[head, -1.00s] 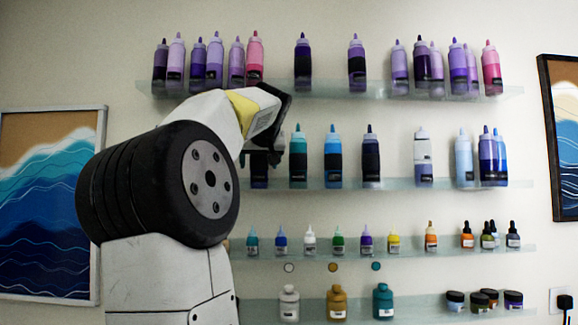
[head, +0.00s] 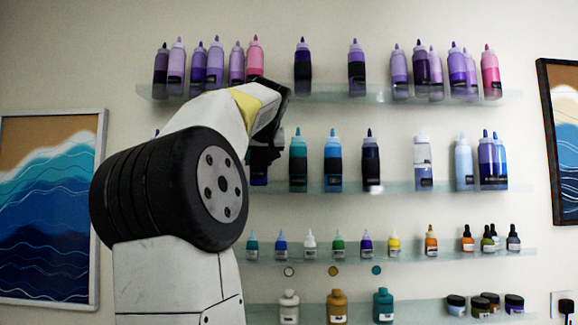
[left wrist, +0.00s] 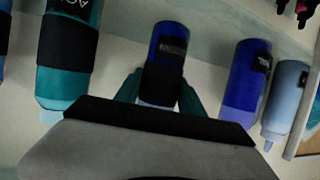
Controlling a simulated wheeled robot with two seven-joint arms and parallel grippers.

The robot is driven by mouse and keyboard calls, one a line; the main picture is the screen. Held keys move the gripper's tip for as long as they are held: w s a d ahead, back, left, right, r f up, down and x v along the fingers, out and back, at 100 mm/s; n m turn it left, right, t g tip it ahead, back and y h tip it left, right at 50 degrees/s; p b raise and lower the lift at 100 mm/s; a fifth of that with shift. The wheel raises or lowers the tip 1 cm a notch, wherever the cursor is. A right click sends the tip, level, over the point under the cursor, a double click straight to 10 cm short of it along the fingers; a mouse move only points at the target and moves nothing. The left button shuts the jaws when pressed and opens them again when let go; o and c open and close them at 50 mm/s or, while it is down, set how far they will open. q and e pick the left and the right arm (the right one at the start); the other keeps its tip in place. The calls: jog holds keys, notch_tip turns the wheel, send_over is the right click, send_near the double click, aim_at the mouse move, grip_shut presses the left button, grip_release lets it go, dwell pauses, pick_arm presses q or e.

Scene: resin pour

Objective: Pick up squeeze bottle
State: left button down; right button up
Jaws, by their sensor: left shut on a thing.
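My left gripper (head: 266,148) reaches to the second shelf from the top in the head view, partly hidden behind my own arm. In the left wrist view it (left wrist: 160,92) is shut around a dark blue squeeze bottle (left wrist: 168,45) with a black label, which appears upside down there. In the head view only the lower part of this bottle (head: 258,180) shows, at shelf height; its top is hidden. I cannot tell whether its base touches the shelf. My right gripper is not in view.
A teal bottle (head: 298,172) stands close beside the held one; blue (left wrist: 243,75) and light blue (left wrist: 287,90) bottles stand on its other side. The top shelf (head: 330,95) holds several purple and pink bottles above. Smaller bottles line the lower shelf (head: 480,256).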

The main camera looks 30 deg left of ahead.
pick_arm(q)
notch_tip(320, 180, up, 5)
jog(key=shift+r, duration=0.1)
jog(key=s+d, duration=0.4)
jog(key=s, duration=0.4)
jog(key=s+d, duration=0.5)
jog(key=s, duration=0.4)
jog(key=shift+d, duration=0.3)
jog(key=c, duration=1.3)
grip_release()
grip_shut()
jog(key=shift+s, duration=0.1)
